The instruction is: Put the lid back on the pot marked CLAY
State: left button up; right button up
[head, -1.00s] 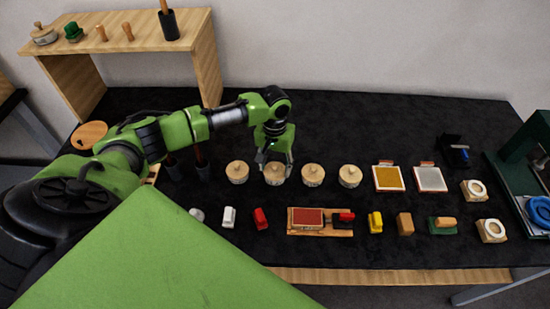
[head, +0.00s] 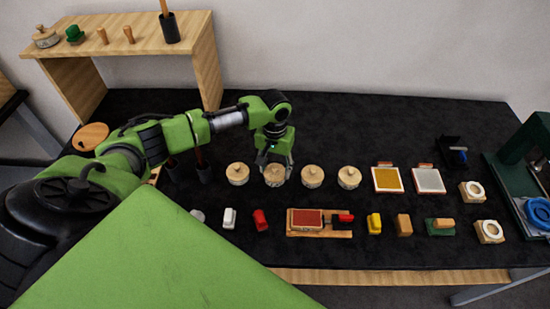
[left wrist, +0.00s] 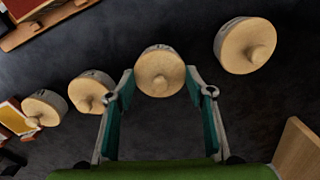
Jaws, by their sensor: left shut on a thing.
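Several small round pots with pale wooden knobbed lids stand in a row on the black table. My left gripper (head: 275,163) is over the second pot from the left (head: 275,182) in the head view, shut on its lid (left wrist: 160,72). In the left wrist view its fingers lie on either side of that lid, and the lid looks to sit on the pot. The other lidded pots are the left one (head: 237,174), the third (head: 312,176) and the right one (head: 349,177). I cannot read CLAY on any pot. My right gripper is out of view.
A yellow pad (head: 387,179) and a grey pad (head: 429,180) lie right of the pots. A red pad (head: 306,219) and small coloured blocks are in front. Dark holders stand left of the pots. A wooden shelf (head: 130,42) is at the back left. The table behind the pots is clear.

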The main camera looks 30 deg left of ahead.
pick_arm(q)
jog(key=o, duration=1)
jog(key=o, duration=0.5)
jog(key=shift+c, duration=0.2)
